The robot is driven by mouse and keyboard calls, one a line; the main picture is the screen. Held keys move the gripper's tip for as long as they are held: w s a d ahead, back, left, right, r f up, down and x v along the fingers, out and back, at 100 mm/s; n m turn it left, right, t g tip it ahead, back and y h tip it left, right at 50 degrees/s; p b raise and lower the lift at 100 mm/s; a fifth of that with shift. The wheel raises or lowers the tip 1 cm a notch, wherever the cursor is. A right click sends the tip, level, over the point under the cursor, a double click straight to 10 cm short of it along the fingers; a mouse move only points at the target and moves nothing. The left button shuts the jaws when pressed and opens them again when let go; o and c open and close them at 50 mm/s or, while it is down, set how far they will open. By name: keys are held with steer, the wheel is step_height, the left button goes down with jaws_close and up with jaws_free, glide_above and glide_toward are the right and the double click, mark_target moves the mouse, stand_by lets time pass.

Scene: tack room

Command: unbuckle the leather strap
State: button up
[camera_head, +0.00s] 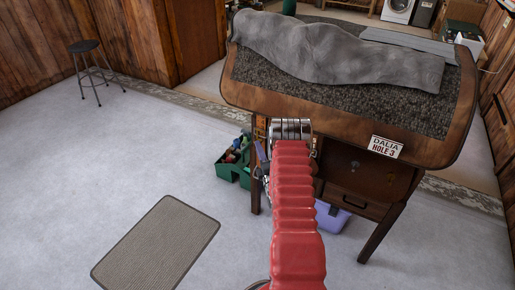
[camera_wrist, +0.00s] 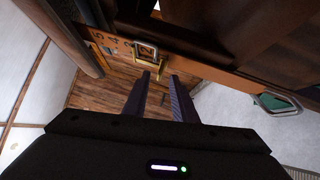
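In the wrist view a tan leather strap (camera_wrist: 205,68) runs across from upper left to right, with numbers marked along its left part. A brass buckle (camera_wrist: 147,51) sits around the strap, near the top middle. My gripper (camera_wrist: 160,76) shows two dark fingers with a gap between them and nothing held. The fingertips point at the buckle from just below it in the picture; I cannot tell whether they touch. In the head view my red arm hides most of the strap area, and I cannot make out the buckle or fingers there.
A wooden desk (camera_head: 455,140) bears a grey covered form (camera_head: 325,50) and a sign (camera_head: 386,147) reading "DALIA HOLE 3". A green caddy (camera_head: 228,171) and a purple box (camera_head: 330,218) stand on the floor. A metal ring (camera_wrist: 278,112) shows at right. Floor at left is largely clear.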

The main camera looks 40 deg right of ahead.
steer(key=shift+x, duration=1)
steer(key=shift+c, duration=0.6)
jaws_close()
